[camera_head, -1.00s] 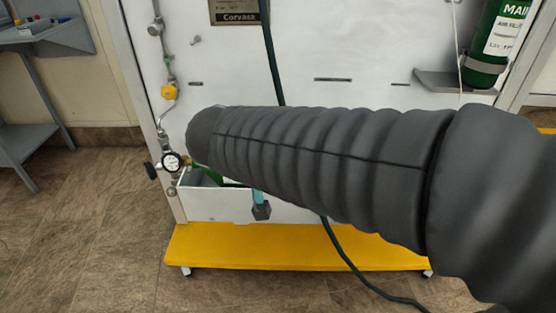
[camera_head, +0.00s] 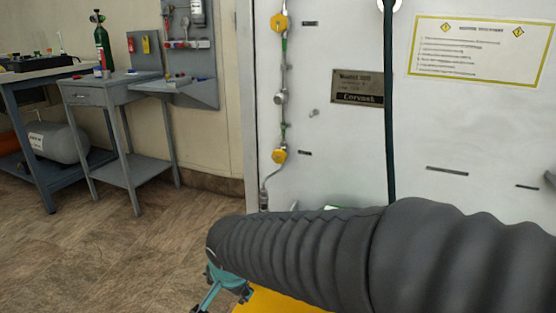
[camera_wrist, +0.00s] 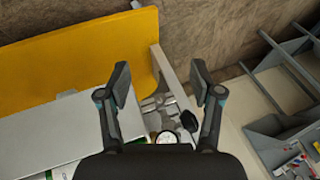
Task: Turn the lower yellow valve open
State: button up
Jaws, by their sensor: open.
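The lower yellow valve (camera_head: 278,156) sits on a thin vertical pipe along the left edge of the white panel in the head view. A second yellow valve (camera_head: 279,22) is higher on the same pipe. My gripper (camera_wrist: 160,82) is open and empty in the wrist view, its two fingers wide apart. In the head view only part of it shows, teal, below and left of the lower valve, apart from it. The wrist view shows no yellow valve; the gauge (camera_wrist: 169,137) and a black knob (camera_wrist: 189,120) lie near the fingers.
The white panel (camera_head: 440,125) carries a nameplate (camera_head: 357,87) and a dark hose (camera_head: 389,110). The yellow base (camera_wrist: 80,50) shows in the wrist view. Grey tables (camera_head: 115,90) stand at the left. The floor (camera_head: 120,255) between them and the panel is clear.

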aim_at(278, 156)
jog(key=w+a+r+m+t+y, duration=0.1)
jog(key=a+r+m+y, duration=0.15)
jog(key=a, duration=0.35)
jog(key=w+a+r+m+t+y, duration=0.1)
jog(key=w+a+m+y, duration=0.15)
jog(key=a, duration=0.45)
jog(key=w+a+r+m+t+y, duration=0.1)
jog(key=w+a+r+m+t, duration=0.1)
jog(key=w+r+m+t, duration=0.55)
jog(key=w+d+r+m+t+h, duration=0.1)
jog(key=d+r+m+h, duration=0.2)
jog(key=d+m+h, duration=0.6)
jog(key=w+d+r+m+t+h, duration=0.1)
jog(key=d+r+m+t+h, duration=0.15)
jog(key=d+m+h, duration=0.65)
jog(key=w+d+m+y, duration=0.1)
jog(key=w+d, duration=0.1)
jog(key=w, duration=0.2)
jog(key=w+d+m+y, duration=0.1)
jog(key=w+m, duration=0.1)
jog(key=w, duration=0.2)
jog(key=w+d+m+y, duration=0.1)
jog(key=w+d+m, duration=0.1)
jog(key=w, duration=0.3)
jog(key=shift+d+r+g, duration=0.3)
jog(key=shift+d, duration=0.05)
jog(key=c, duration=1.1)
